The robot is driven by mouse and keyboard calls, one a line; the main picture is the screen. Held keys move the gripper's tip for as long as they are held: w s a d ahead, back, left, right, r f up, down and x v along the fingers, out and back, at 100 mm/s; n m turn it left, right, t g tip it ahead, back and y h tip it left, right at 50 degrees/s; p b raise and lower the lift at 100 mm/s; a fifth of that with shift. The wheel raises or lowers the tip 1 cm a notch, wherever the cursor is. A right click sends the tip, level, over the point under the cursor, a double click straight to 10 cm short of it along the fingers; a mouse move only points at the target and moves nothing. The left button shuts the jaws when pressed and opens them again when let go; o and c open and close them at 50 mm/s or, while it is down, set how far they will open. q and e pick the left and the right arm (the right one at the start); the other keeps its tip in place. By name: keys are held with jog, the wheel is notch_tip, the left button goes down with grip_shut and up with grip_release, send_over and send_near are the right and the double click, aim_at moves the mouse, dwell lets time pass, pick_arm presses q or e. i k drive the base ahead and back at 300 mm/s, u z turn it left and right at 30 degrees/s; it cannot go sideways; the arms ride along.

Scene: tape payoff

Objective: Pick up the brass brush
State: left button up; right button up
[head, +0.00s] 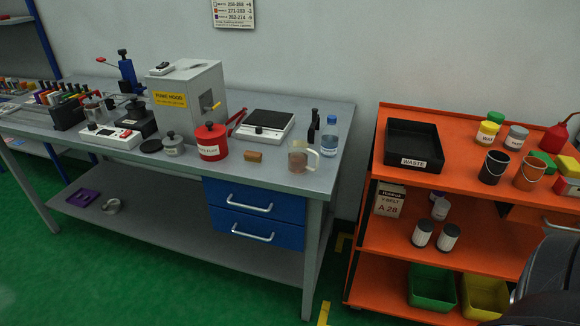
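A small tan-brown block (253,156) lies on the grey workbench (300,182) near its front edge, between the red pot and a clear beaker. It may be the brass brush, but it is too small for me to make out bristles. No other thing in view shows clearly as a brass brush. A dark rounded arm part of mine shows at the bottom right corner, in front of the orange cart. Neither of my grippers is in view, and nothing touches the block.
A red pot (211,142), clear beaker (299,157), scale (266,125) and water bottle (329,137) surround the block. A grey fume hood (188,92) stands behind. Blue drawers (255,198) hang below. An orange cart (455,185) with a black waste tray (414,142) stands right, across a floor gap.

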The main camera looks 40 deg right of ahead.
aim_at(253, 157)
jog(key=z, duration=0.2)
jog(key=k, duration=0.75)
jog(key=z, duration=1.5)
jog(key=i, duration=1)
jog(key=u, duration=0.8)
jog(key=i, duration=0.75)
jog(key=u, duration=0.65)
